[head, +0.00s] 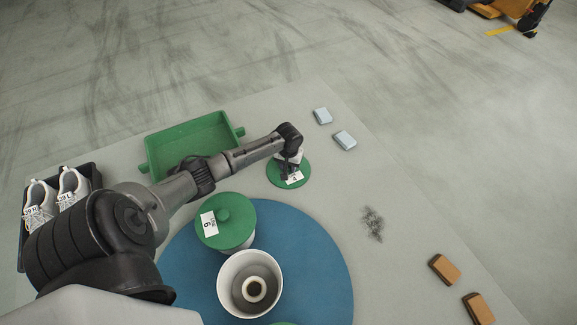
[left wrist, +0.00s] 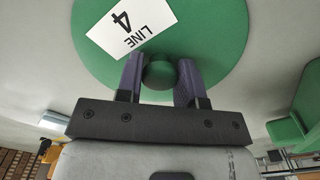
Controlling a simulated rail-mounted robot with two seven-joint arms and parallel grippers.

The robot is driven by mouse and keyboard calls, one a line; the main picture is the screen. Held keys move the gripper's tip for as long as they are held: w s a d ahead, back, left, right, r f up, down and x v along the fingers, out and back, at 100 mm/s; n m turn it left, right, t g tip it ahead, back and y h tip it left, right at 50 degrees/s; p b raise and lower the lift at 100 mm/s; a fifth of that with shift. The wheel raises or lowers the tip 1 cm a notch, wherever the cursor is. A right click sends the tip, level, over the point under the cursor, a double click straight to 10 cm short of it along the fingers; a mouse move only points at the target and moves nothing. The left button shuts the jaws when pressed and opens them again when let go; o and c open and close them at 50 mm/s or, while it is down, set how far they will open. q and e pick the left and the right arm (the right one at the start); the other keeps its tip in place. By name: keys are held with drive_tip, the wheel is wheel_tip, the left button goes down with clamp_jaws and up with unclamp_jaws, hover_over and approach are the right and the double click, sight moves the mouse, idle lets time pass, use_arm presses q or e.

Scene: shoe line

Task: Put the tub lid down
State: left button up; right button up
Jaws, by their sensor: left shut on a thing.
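The tub lid (head: 273,178) is a round green disc with a knob and a white label; in the left wrist view the lid (left wrist: 215,45) has a label that reads LINE 4. My left gripper (head: 291,172) is shut on its knob, and the fingers (left wrist: 160,80) show on both sides of the knob. The lid is at or just above the grey table; I cannot tell if it touches. An open white tub (head: 229,290) with a ring-shaped thing inside stands on the blue round mat (head: 335,265). My right gripper is not in view.
A second tub with a green lid (head: 238,232) stands beside the open tub. A green tray (head: 160,165) lies behind my left arm. White shoes (head: 72,187) sit in a dark tray at left. Light blue blocks (head: 345,140), orange blocks (head: 445,269) and a grey pile (head: 372,223) lie at right.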

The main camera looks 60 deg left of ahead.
use_arm(q)
drive_tip(key=o, duration=0.9)
wheel_tip(320, 180, up, 12)
drive_tip(key=p, duration=0.4)
drive_tip(key=shift+r+p, duration=0.1)
drive_tip(key=shift+p, duration=0.3)
idle(0.4)
